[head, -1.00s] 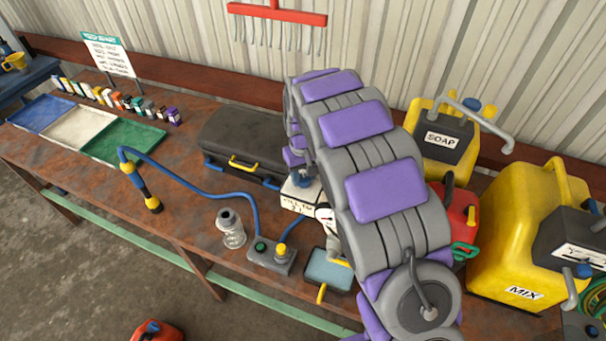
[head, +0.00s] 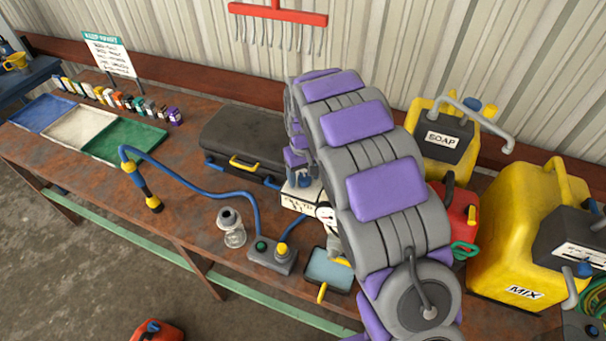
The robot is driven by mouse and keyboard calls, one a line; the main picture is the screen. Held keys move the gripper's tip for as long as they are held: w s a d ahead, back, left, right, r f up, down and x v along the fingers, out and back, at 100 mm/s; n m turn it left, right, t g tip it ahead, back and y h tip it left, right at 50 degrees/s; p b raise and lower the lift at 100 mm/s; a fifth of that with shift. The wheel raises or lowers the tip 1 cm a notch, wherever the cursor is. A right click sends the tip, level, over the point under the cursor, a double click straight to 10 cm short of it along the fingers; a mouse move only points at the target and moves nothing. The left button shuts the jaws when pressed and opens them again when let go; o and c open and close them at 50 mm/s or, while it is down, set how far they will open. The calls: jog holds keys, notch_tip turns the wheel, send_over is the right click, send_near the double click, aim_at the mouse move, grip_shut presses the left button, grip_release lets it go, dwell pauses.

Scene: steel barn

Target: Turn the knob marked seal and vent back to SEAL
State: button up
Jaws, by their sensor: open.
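A small white box with dark lettering (head: 298,203) stands on the bench, partly behind my arm. The lettering is too small to read surely. A round white dial with some red (head: 325,214) shows at its right side. My gripper (head: 299,181) points down at the top of this box, with its jaws open. Blue parts show at the jaws, and I cannot tell whether they are the knob or finger parts. The knob's pointer is not readable, and whether the jaws touch the knob cannot be told. My thick grey and purple arm hides the box's right side.
A black case (head: 245,140) lies left of the box. Yellow jugs (head: 515,225) and a red can (head: 457,212) stand to the right.

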aim_at(303, 176)
jog(key=shift+r, duration=0.15)
notch_tip(303, 176, up, 17)
dwell(0.4)
dwell(0.5)
